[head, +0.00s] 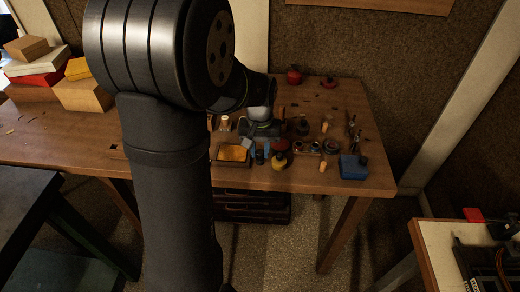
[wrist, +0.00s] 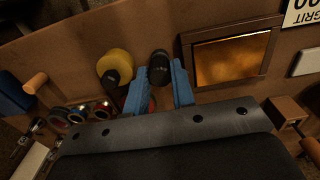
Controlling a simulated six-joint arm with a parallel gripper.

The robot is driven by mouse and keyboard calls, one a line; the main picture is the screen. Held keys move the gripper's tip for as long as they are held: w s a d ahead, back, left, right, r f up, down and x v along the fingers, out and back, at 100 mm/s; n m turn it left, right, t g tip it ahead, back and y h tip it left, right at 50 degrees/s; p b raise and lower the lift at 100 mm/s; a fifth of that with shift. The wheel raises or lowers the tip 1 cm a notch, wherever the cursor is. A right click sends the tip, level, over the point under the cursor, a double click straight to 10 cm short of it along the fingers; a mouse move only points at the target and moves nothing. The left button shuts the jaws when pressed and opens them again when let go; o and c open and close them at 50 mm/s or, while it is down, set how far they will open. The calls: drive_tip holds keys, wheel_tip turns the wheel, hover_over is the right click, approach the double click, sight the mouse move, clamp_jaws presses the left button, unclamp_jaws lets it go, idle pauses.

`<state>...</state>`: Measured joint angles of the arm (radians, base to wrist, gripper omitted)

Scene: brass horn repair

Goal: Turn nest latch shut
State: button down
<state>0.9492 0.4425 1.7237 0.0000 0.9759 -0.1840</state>
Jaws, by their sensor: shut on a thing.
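My gripper (wrist: 159,72) points down at the bench, its two blue fingers apart with a black rounded piece (wrist: 159,64) between their tips. I take this piece as what the jaws are shut on; its lower part is hidden by the fingers and the wrist. A bit of red shows between the fingers, lower down.
The amber-filled tray (wrist: 188,56) is close beside the fingers. A yellow round thing (wrist: 115,63) with a black handle is on the other side. Several small rings and fittings (wrist: 75,116) lie beyond. A blue block (head: 352,168) sits near the bench's front right corner.

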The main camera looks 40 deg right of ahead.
sight(260, 152)
drive_tip(key=n, duration=0.4)
drive_tip(key=shift+n, duration=2.3)
drive_tip(key=c, duration=1.2)
unclamp_jaws()
wheel_tip(260, 152, up, 18)
drive_tip(key=shift+f, duration=0.25)
wheel_tip(260, 152, down, 18)
drive_tip(key=shift+r, duration=0.25)
